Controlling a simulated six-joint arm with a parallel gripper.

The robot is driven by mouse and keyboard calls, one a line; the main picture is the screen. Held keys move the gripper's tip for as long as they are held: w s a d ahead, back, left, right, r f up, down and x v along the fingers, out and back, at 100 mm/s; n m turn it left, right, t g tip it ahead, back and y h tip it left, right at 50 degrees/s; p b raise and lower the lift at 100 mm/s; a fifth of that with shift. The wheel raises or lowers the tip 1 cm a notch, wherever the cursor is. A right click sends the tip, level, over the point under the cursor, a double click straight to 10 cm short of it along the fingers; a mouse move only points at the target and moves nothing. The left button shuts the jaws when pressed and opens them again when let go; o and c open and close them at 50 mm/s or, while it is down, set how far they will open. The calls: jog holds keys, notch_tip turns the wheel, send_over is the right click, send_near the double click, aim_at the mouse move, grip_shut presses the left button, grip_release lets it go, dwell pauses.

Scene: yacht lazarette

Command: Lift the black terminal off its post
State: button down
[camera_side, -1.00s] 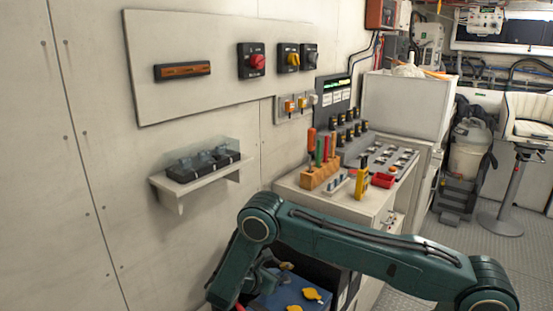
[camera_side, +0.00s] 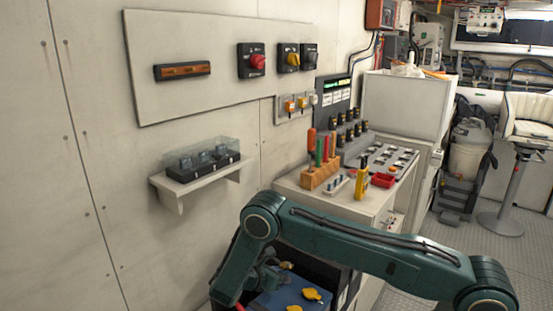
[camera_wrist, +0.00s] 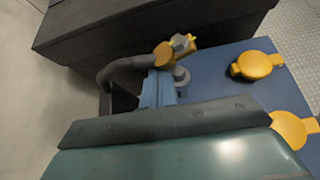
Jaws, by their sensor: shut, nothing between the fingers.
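A terminal with a brass-yellow clamp (camera_wrist: 166,54) and a grey bolt sits by a grey post (camera_wrist: 181,76) on a blue battery (camera_wrist: 215,70). A thick black cable (camera_wrist: 120,70) curves into the clamp from the left. I cannot tell whether the clamp still encircles the post. My gripper (camera_wrist: 158,76) shows as two pale blue fingers, shut together and empty, just below the clamp in the wrist view. I cannot tell whether they touch it. In the side view the battery (camera_side: 278,300) is at the bottom, partly hidden by my arm.
Two yellow caps (camera_wrist: 257,65) (camera_wrist: 294,129) stand on the battery to the right. A dark box edge (camera_wrist: 90,40) lies behind and left of the terminal, close by. In the side view, a wall shelf (camera_side: 200,187) and a tool-laden cabinet (camera_side: 340,205) stand above and behind.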

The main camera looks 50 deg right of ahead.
jog(key=shift+w+r, duration=0.15)
jog(key=shift+r, duration=0.15)
jog(key=shift+w+r, duration=0.45)
jog(key=shift+r, duration=0.4)
jog(key=shift+w+r, duration=1.25)
jog(key=w+a+r, duration=0.3)
jog(key=a+r, duration=0.1)
jog(key=a, duration=0.4)
jog(key=shift+a, duration=0.35)
jog(key=shift+r, duration=0.1)
